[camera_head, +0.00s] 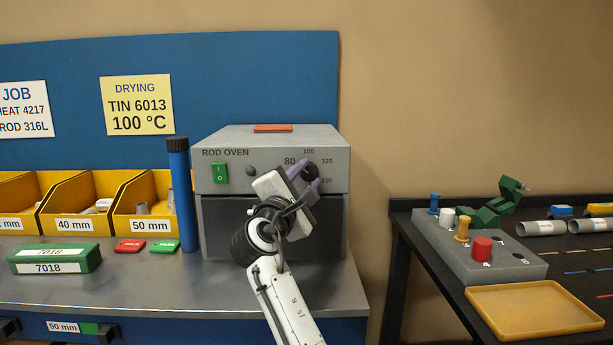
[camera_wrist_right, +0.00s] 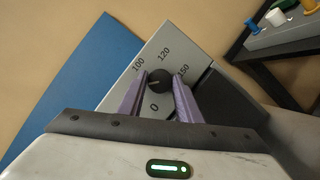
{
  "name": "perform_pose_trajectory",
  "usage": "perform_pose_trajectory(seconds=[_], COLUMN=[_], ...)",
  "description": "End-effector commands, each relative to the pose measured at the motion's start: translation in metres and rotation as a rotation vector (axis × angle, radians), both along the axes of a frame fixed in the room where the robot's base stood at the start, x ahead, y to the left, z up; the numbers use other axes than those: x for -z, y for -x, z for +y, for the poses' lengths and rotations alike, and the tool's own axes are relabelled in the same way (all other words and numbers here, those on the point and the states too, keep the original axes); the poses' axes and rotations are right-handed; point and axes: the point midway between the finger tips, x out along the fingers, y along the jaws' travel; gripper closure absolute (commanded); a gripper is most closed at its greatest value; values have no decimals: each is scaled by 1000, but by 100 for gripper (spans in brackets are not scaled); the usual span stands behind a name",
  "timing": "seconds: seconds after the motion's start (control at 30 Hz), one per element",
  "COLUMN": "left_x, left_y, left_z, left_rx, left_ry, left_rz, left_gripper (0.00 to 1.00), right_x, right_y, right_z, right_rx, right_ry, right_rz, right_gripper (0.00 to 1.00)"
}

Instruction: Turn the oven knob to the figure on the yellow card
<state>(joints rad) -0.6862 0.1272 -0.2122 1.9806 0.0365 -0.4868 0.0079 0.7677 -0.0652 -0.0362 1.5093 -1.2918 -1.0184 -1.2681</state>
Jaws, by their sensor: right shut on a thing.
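The grey rod oven (camera_head: 270,142) stands on the bench, with a dial marked 80, 100, 120 and 150 on its front. The dark round knob (camera_head: 311,169) sits amid these figures, partly covered by my gripper; it also shows in the right wrist view (camera_wrist_right: 159,79). My right gripper (camera_head: 304,175) is shut on the knob, its purple fingers on either side of it. The knob's pointer direction is too small to read surely. The yellow card (camera_head: 137,104) on the blue board reads "DRYING TIN 6013 100 °C". My left gripper is out of view.
A green switch (camera_head: 220,173) is on the oven's left side. A blue tube (camera_head: 179,195) stands beside the oven. Yellow bins (camera_head: 82,222) and a green 7018 box (camera_head: 54,259) are further left. A black table (camera_head: 405,240) with a yellow tray (camera_head: 534,310) stands at the right.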

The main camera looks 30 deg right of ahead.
Motion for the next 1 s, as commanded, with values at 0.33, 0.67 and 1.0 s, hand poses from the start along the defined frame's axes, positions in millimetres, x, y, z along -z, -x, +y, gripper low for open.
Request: perform_pose_trajectory(seconds=[0.33,0.67,1.0], left_x=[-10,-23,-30], left_y=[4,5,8], left_z=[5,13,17], left_rx=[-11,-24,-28], left_ry=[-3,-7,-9], left_rz=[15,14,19], left_gripper=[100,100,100], right_x=[-5,-7,-6], right_y=[0,0,0], right_z=[1,0,0], right_rx=[-1,1,0], right_ry=[-285,-530,-688], right_rz=[-170,-321,-417], right_gripper=[91,91,91])
